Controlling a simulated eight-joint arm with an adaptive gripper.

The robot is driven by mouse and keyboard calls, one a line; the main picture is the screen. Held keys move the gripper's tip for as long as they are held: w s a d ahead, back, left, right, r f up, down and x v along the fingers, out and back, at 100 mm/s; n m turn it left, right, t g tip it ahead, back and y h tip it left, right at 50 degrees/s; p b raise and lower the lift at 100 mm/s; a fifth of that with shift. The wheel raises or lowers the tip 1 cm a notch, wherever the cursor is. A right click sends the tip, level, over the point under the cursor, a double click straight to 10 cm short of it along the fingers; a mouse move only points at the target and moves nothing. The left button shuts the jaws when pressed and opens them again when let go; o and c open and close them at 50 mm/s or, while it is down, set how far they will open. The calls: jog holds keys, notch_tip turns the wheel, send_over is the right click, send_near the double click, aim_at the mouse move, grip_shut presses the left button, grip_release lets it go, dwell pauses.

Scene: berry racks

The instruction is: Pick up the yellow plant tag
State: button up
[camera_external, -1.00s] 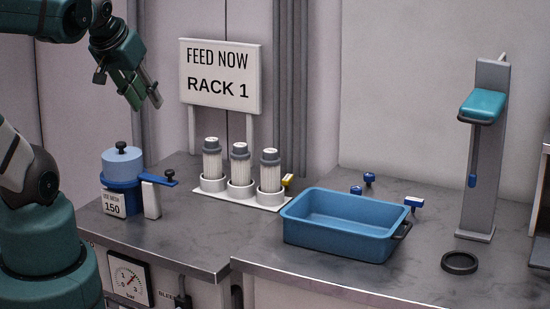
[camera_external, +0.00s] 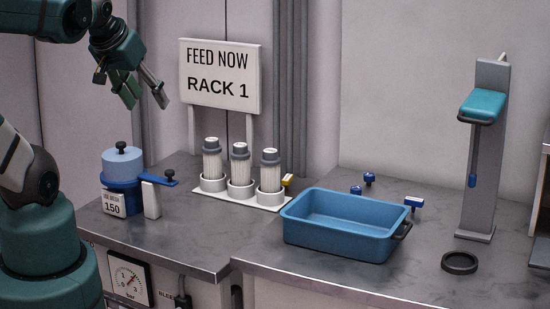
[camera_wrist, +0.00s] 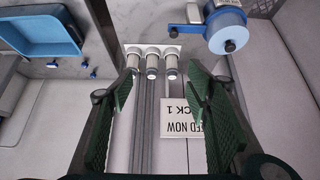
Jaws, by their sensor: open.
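The yellow plant tag (camera_external: 288,181) is a small yellow piece beside the right-hand white cartridge (camera_external: 270,172), behind the left end of the blue tub. Part of it is hidden, and I cannot make it out in the wrist view. My gripper (camera_external: 146,98) is open and empty, high above the left counter, left of the sign and well away from the tag. In the wrist view its two green-padded fingers (camera_wrist: 160,80) stand wide apart, with the cartridges beyond them.
Three cartridges stand in cups on a white base (camera_external: 212,195). A blue tub (camera_external: 345,240) is to their right, with blue-handled valves behind it. A "RACK 1" sign (camera_external: 220,75) rises behind. A blue canister (camera_external: 123,165) stands left. A grey post (camera_external: 485,160) stands far right.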

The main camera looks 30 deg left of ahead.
jog(key=shift+r, duration=0.1)
jog(key=w+d+r+m+g, duration=0.2)
jog(key=w+r+m, duration=0.3)
jog(key=w+r, duration=0.7)
jog(key=m+g+b, duration=0.1)
jog(key=m+g, duration=0.4)
jog(key=m, duration=0.6)
send_over(288, 177)
notch_tip(288, 177, down, 41)
jog(key=shift+f, duration=0.1)
